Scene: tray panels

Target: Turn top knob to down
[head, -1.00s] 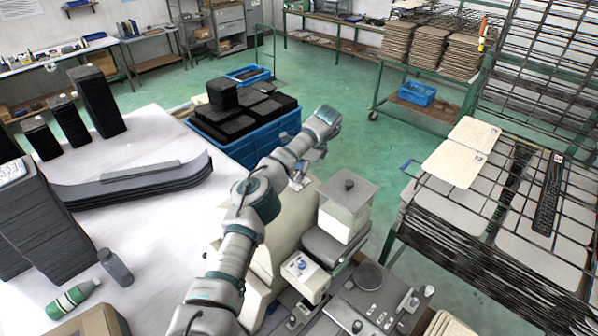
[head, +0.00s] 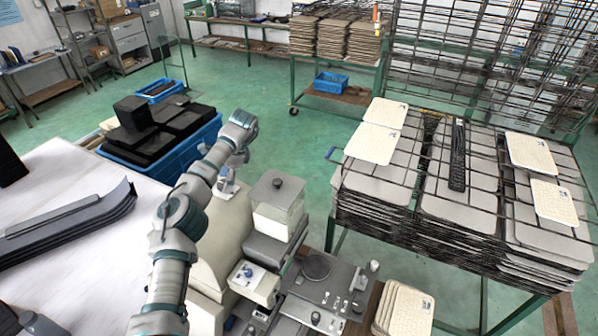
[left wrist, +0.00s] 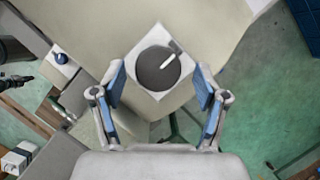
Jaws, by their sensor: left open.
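A dark round knob (left wrist: 158,68) with a white pointer line sits on a square white plate on the beige machine, seen in the left wrist view. Its pointer slants toward the upper right of that picture. My left gripper (left wrist: 159,74) is open, its blue-padded fingers on either side of the knob with gaps visible; I cannot tell how far above it they are. In the head view my left gripper (head: 228,180) hangs over the beige machine (head: 222,232), and the knob is hidden there. My right gripper is not in view.
A smaller box with a blue knob (head: 248,272) stands beside the machine; that blue knob also shows in the left wrist view (left wrist: 62,58). A blue crate (head: 180,160) lies behind, a wire rack (head: 375,190) right.

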